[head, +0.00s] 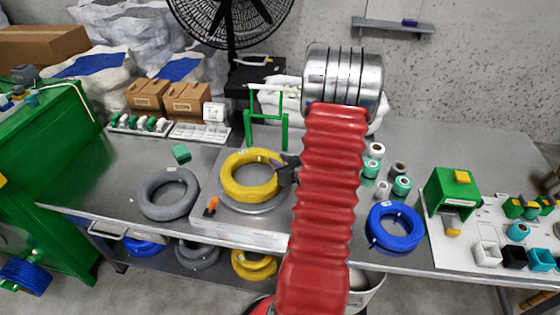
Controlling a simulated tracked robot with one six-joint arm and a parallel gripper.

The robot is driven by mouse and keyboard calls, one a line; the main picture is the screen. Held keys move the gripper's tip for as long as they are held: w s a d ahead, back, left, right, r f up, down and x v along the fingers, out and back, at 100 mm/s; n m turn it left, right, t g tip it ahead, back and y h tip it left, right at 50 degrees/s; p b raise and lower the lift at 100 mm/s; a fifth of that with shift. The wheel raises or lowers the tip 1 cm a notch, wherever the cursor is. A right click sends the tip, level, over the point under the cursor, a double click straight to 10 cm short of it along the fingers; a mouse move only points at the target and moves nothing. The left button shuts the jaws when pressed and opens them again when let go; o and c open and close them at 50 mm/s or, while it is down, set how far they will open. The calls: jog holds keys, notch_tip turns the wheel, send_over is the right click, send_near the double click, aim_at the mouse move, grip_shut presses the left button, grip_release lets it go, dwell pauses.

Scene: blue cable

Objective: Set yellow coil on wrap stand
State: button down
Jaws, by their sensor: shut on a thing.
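The yellow coil (237,187) is over the round silver plate of the wrap stand (262,207), and the plate's front rim shows below it. I cannot tell whether the coil rests on the plate or is just above it. My dark gripper (282,168) is shut on the right side of the yellow coil. My red-sleeved arm covers the right part of the stand. The stand's low metal base (245,232) has a small orange part at its left front. The gripper's fingertips are partly hidden by the coil.
A grey coil (155,206) lies left of the stand and a blue coil (396,243) lies to the right. A green frame (266,133) rises behind the stand. Several small spools (402,186) stand right of my arm. A green block (181,153) sits at the back left.

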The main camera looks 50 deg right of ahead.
jog(key=shift+f, duration=0.15)
dwell(0.4)
jog(key=c, duration=1.7)
grip_release()
jog(key=shift+o, duration=0.4)
jog(key=o, duration=0.5)
jog(key=shift+f, duration=0.1)
jog(key=shift+c, duration=0.2)
jog(key=shift+r, duration=3.55)
